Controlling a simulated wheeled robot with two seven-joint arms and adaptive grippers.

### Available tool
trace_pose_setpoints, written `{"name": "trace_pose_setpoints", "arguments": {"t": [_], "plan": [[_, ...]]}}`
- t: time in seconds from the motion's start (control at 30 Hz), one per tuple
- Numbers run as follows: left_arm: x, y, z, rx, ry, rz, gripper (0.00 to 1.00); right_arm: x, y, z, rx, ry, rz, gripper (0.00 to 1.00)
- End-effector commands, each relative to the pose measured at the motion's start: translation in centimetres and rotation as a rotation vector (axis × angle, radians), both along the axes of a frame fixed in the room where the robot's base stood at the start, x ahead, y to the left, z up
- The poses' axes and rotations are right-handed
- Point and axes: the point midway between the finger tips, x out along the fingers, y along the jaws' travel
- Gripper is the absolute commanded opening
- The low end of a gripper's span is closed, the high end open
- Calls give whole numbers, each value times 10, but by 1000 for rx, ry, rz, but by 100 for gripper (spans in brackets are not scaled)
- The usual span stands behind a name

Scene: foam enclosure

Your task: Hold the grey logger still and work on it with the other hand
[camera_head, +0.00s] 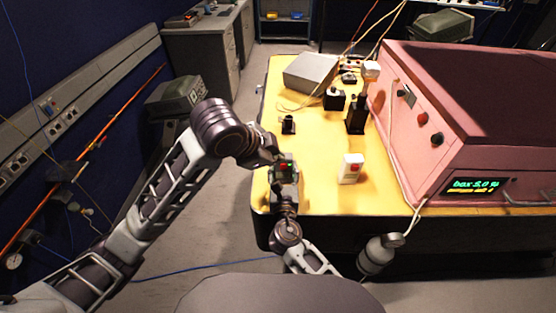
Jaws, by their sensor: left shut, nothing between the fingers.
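The grey logger (284,172) is a small dark-grey box with a red and a green spot on its face. It is near the left front edge of the yellow table (318,200). My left gripper (277,158) is shut and empty, with its tip close to the logger's top; I cannot tell if they touch. My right gripper (285,192) comes up from below, right at the logger's near side. Its fingers blend with the dark box, so its grip is unclear. The logger's lower part is hidden.
A white box with a red button (351,168) stands right of the logger. Small black devices (288,124) and a grey case (312,72) are farther back. A large pink machine (470,110) fills the table's right side. Some table is bare between them.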

Motion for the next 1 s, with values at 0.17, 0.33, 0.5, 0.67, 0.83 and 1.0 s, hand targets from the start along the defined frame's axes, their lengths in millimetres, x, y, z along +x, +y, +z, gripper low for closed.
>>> {"name": "trace_pose_setpoints", "arguments": {"t": [0.17, 0.33, 0.5, 0.67, 0.83, 1.0], "plan": [[-6, 4, 9, 0, -1, -1, 0, 0, -1, -1, -1, 1, -1, 24], [-7, 4, 10, 0, 1, 0, 0, 0, -1, -1, -1, 1, -1, 24], [-7, 4, 10, -1, 1, -1, 0, 0, -1, -1, -1, 1, -1, 24], [-7, 4, 10, -1, 1, -1, 0, 0, -1, -1, -1, 1, -1, 71], [-7, 4, 10, 0, 0, -2, 0, 0, 0, 0, -1, 0, -1, 76], [-7, 4, 10, 0, 0, -2, 0, 0, 0, 0, 0, 0, -1, 76]]}}
